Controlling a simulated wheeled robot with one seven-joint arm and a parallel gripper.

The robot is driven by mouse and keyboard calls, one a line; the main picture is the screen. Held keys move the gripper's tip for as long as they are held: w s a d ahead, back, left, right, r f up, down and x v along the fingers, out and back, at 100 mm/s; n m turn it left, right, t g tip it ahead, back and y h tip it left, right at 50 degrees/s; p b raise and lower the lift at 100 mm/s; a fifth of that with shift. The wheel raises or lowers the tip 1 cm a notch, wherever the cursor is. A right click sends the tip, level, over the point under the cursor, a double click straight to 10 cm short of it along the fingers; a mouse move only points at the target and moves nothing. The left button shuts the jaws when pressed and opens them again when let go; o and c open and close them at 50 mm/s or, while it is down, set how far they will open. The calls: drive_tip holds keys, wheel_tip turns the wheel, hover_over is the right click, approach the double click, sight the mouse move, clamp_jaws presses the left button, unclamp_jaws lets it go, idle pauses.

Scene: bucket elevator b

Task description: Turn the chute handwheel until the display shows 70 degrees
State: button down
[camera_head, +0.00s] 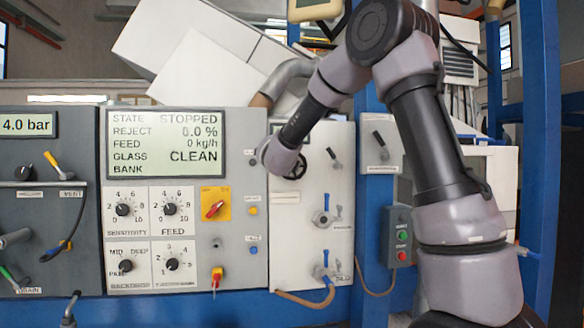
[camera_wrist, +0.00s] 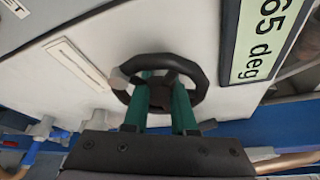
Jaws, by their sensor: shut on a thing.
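The chute handwheel is a black ring with a dark hub, mounted on a pale panel. In the wrist view the handwheel (camera_wrist: 196,72) is in the middle, and in the head view part of the handwheel (camera_head: 298,168) shows beside my wrist. My gripper (camera_wrist: 163,88) has two green fingers that reach into the wheel on either side of its hub and are shut on it. The fingertips are partly hidden by the wheel. The display (camera_wrist: 262,38) at the upper right of the wrist view reads 65 deg. My arm hides it in the head view.
A control panel (camera_head: 245,200) with knobs and a screen (camera_head: 166,143) reading STOPPED stands left of the handwheel. Blue-handled valves (camera_head: 325,217) sit below it. A green and red button box (camera_head: 398,237) is on the right, near a blue post (camera_head: 541,130).

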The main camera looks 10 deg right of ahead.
drive_tip(key=shift+f, duration=0.1)
idle(0.3)
drive_tip(key=c, duration=1)
unclamp_jaws()
drive_tip(key=v, duration=1)
drive_tip(key=shift+s, duration=0.4)
drive_tip(key=shift+a, duration=0.1)
